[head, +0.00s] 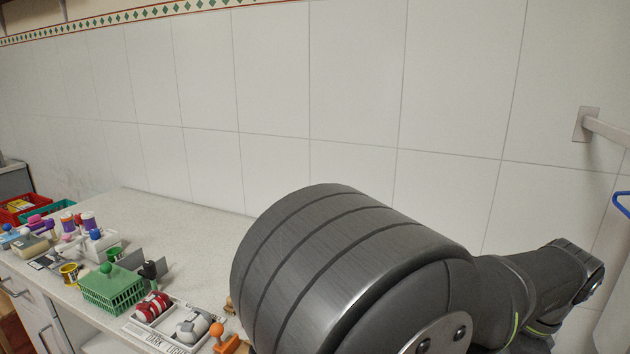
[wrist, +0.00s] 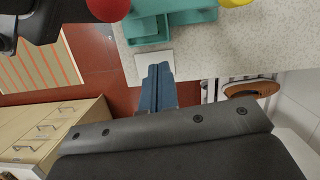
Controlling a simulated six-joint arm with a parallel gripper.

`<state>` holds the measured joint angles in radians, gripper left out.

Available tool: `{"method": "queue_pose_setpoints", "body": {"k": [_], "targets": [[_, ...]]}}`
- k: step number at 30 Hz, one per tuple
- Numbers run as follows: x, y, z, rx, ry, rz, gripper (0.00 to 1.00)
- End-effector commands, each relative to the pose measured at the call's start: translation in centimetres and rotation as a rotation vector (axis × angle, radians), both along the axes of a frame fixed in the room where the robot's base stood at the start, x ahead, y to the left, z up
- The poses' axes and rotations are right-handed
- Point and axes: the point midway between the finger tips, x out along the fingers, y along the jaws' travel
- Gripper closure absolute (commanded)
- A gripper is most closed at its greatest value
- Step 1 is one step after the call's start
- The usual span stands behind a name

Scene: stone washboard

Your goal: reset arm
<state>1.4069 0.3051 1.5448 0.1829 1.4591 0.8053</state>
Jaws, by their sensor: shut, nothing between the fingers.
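My gripper (wrist: 158,85) shows in the wrist view, its two blue fingers together with nothing between them. It hangs over the front edge of the speckled stone counter (wrist: 270,45), near a small white card (wrist: 154,66) and a teal tray (wrist: 145,30). In the head view my dark arm fills the lower middle and right, and it hides part of the counter (head: 175,215). The gripper's fingers cannot be made out there.
In the head view, a green basket (head: 112,292), a white sorting tray (head: 138,327) with shoe-like items, an orange-knobbed object (head: 228,342) and a red crate (head: 14,214) crowd the counter's front. Its back is clear. A rail (head: 607,130) juts from the right wall. Drawers (wrist: 55,125) stand below.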

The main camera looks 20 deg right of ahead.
Motion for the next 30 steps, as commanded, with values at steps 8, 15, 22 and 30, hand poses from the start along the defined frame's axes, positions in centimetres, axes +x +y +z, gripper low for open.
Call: {"method": "queue_pose_setpoints", "body": {"k": [8,15,22,30], "targets": [[2.9,2.9,-2.8,-0.002,0.0,0.005,1.0],[2.6,0.9,-2.8,0.0,0.0,0.129,1.0],[0.2,-3.0,-2.6,-0.001,0.0,0.138,1.0],[-0.3,-3.9,3.1,-0.004,0.0,0.138,1.0]]}}
